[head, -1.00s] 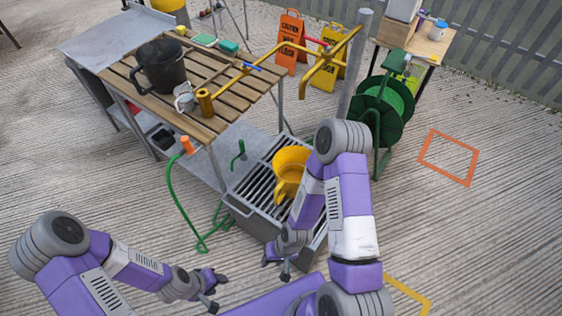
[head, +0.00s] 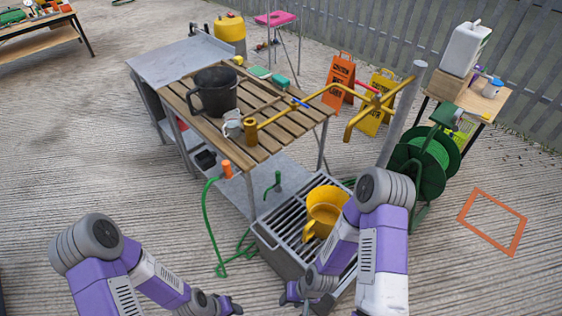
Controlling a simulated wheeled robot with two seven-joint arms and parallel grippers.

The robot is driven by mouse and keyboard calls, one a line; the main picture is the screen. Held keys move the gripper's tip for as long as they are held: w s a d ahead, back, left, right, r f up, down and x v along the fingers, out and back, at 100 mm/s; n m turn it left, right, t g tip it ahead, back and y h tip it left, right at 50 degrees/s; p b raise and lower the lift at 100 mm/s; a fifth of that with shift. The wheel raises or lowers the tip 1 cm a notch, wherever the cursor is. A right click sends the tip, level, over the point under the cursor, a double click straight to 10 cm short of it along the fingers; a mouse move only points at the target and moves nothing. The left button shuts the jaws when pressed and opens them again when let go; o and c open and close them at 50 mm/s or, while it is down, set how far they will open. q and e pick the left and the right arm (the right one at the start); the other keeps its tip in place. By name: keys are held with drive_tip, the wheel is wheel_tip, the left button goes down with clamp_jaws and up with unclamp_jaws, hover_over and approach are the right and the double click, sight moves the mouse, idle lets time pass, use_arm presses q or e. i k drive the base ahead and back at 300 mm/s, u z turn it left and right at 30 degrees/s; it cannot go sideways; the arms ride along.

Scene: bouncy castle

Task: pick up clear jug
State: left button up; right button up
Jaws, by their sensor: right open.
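The clear jug (head: 232,124), small and greyish, stands on the slatted wooden table, beside a large black jug (head: 213,90) and close to the brass end of a yellow pipe. My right gripper (head: 296,296) is open and empty in front of the metal grate, low and well apart from the clear jug. My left gripper (head: 228,306) is at the bottom edge of the head view, partly cut off, also well away from the jug. I cannot tell whether its fingers are open.
The slatted table (head: 272,143) has a yellow pipe (head: 330,92) reaching across its right side. A yellow jug (head: 323,208) sits on the grate (head: 283,226). A green hose (head: 209,213) and hose reel (head: 425,160) stand nearby.

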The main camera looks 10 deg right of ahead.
sight(231, 127)
drive_tip(key=u, duration=1.5)
drive_tip(key=i, duration=1.65)
drive_tip(key=z, duration=2.1)
